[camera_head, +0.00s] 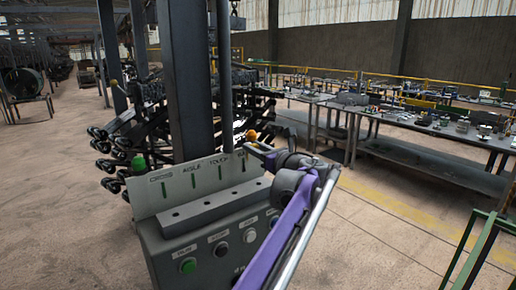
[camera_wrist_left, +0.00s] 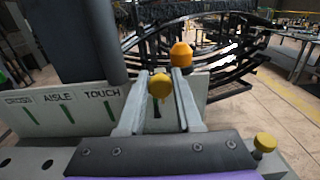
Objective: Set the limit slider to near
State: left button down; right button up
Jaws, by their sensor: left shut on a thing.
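A grey control box (camera_head: 205,250) carries an upright panel (camera_head: 150,197) with several labelled vertical slots; AISLE and TOUCH are readable. The panel also fills the left of the left wrist view (camera_wrist_left: 85,122). My left gripper (camera_head: 258,147) reaches over the panel's right end. In the left wrist view its fingers (camera_wrist_left: 161,90) are shut on a yellow knob (camera_wrist_left: 159,84) in front of the panel. An orange knob (camera_head: 252,135) stands just beyond the fingers. I cannot read any "near" mark; the fingers hide the label there. My right gripper is out of view.
A green knob (camera_head: 138,163) tops the panel's left end. Round buttons, one green (camera_head: 188,266), line the box front. A dark column (camera_head: 190,80) rises right behind the panel. Another yellow knob (camera_wrist_left: 265,142) sits at the lower right. Workbenches (camera_head: 400,125) stand farther right, beyond open floor.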

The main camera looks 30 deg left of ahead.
pick_arm(q)
jog(key=c, duration=0.8)
grip_release()
jog(key=shift+s+a+f, duration=0.1)
jog(key=shift+c, duration=0.2)
jog(key=shift+o, duration=1.2)
jog(key=shift+s, duration=0.2)
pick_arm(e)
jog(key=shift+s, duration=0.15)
pick_arm(q)
jog(key=shift+w, duration=0.1)
jog(key=shift+d, duration=0.45)
jog(key=b+v, duration=0.1)
jog(key=v, duration=0.9)
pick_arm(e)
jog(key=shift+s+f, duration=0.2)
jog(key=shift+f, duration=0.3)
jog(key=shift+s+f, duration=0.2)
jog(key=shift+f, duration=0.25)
pick_arm(q)
jog(key=shift+a, duration=0.1)
